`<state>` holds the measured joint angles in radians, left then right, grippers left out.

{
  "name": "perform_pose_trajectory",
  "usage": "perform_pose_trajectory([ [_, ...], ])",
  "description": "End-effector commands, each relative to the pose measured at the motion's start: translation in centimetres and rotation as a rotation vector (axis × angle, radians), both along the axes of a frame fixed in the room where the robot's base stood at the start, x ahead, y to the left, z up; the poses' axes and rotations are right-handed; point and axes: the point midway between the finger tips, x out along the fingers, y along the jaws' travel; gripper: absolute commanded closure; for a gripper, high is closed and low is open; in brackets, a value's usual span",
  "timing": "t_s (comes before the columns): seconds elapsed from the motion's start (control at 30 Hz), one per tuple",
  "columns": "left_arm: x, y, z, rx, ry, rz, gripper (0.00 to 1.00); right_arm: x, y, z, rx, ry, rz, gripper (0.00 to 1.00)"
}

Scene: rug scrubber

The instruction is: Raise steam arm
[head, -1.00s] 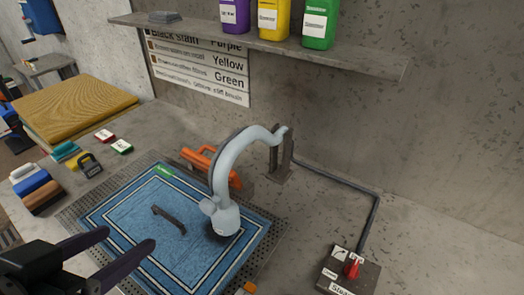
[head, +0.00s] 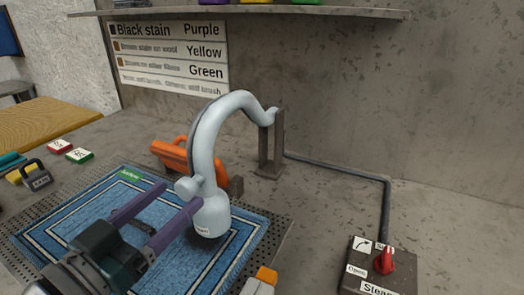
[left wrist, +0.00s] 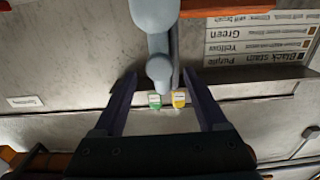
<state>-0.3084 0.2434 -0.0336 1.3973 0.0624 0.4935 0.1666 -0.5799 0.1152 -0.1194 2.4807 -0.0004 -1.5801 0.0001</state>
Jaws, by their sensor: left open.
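The steam arm (head: 208,140) is a thick pale blue-grey curved pipe rising from a wall-side bracket (head: 271,145). Its nozzle head (head: 211,217) hangs low over the blue rug (head: 75,222), and I cannot tell if it touches. A round knob (head: 186,188) sticks out from the side of the head. My left gripper (head: 181,194) is open, its purple-grey fingers pointing at the knob. In the left wrist view the knob (left wrist: 159,68) lies between the spread fingers (left wrist: 163,92), apparently near the tips. My right gripper is not in view.
A steam control box (head: 352,279) with a red knob (head: 386,261) sits at right. An orange tool (head: 172,154) lies behind the arm. A shelf (head: 330,13) overhangs the back, below it a stain chart (head: 170,57). The counter at right is mostly clear.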

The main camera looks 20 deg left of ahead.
Motion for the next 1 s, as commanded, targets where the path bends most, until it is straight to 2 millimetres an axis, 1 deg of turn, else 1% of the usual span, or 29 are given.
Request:
perform_pose_trajectory([
  [0.03, 1.0, -0.1, 0.1, 0.000, -0.003, 0.000, 0.25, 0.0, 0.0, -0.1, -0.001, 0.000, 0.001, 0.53],
  [0.1, 2.1, -0.2, 0.0, -0.001, -0.002, 0.000, 0.25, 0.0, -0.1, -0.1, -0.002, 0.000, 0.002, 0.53],
  [0.23, 3.4, -0.3, 0.0, 0.000, -0.001, 0.000, 0.25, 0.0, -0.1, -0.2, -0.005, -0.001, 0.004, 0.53],
  [0.4, 4.0, -0.4, 0.0, 0.000, 0.001, 0.000, 0.25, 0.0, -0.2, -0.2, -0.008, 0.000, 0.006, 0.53],
  [0.6, 4.0, -0.3, 0.0, 0.000, 0.001, 0.000, 0.26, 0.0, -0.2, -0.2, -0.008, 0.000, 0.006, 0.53],
  [1.0, 3.9, -0.3, -0.1, 0.000, 0.001, 0.000, 0.71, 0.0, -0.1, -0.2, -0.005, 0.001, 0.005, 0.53],
])
